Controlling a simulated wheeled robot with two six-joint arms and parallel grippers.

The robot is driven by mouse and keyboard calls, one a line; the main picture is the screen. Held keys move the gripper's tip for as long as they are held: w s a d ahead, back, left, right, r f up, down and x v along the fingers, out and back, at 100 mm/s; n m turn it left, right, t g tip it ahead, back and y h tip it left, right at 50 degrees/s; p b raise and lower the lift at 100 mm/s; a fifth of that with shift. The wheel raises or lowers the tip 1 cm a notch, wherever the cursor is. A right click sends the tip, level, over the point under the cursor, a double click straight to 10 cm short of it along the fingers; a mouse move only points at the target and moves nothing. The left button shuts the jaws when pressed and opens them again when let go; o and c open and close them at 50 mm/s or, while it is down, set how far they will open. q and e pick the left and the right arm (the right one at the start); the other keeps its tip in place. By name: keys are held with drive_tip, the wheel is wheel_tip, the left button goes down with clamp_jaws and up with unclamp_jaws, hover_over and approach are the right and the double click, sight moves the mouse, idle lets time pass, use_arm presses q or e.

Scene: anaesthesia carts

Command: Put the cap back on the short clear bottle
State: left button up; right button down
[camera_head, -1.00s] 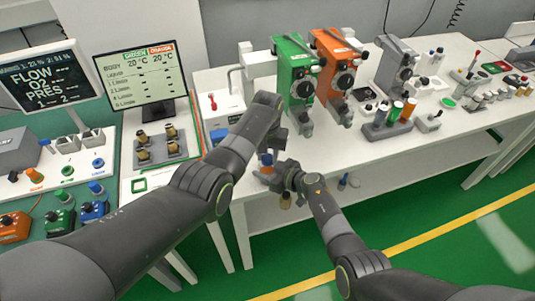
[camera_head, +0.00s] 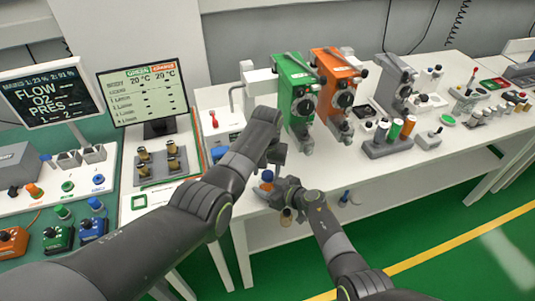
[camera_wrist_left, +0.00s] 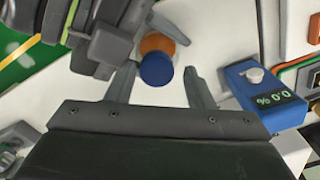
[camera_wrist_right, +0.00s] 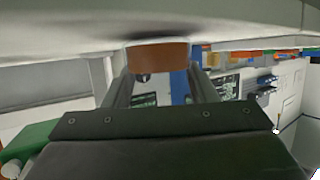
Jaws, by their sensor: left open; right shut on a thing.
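A round blue cap-like top (camera_head: 267,176) shows over an orange-brown round piece (camera_head: 264,187) near the table's front edge. In the left wrist view the blue disc (camera_wrist_left: 156,70) overlaps the orange piece (camera_wrist_left: 157,45); whether they touch is unclear. My right gripper (camera_head: 272,190) is shut on the orange-brown piece, seen between its fingers in the right wrist view (camera_wrist_right: 163,57). My left gripper (camera_head: 275,158) is open, close above; its fingers (camera_wrist_left: 159,85) stand on either side of the blue disc, with gaps.
A green vaporizer (camera_head: 298,95) and an orange one (camera_head: 338,95) stand behind on the white table (camera_head: 350,165). A blue meter (camera_wrist_left: 270,93) is right of my left fingers.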

use_arm(q)
wheel_tip(320, 180, up, 11)
drive_tip(key=shift+d, duration=0.15)
use_arm(e)
drive_tip(key=shift+s+d+f, duration=0.1)
drive_tip(key=shift+f, duration=0.1)
use_arm(q)
drive_tip(key=shift+r, duration=0.1)
use_arm(e)
drive_tip(key=c, duration=0.5)
unclamp_jaws()
drive_tip(key=shift+r, duration=0.1)
drive_tip(key=shift+s+d+r+p, duration=0.15)
drive_tip(key=shift+d+p, duration=0.05)
drive_tip(key=shift+p, duration=0.1)
use_arm(q)
wheel_tip(320, 180, up, 4)
drive_tip(key=p, duration=0.3)
drive_tip(key=shift+r+p, duration=0.15)
drive_tip(key=shift+p, duration=0.25)
use_arm(e)
drive_tip(key=v, duration=1.6)
drive_tip(key=shift+s+d, duration=0.2)
drive_tip(key=shift+d, duration=0.05)
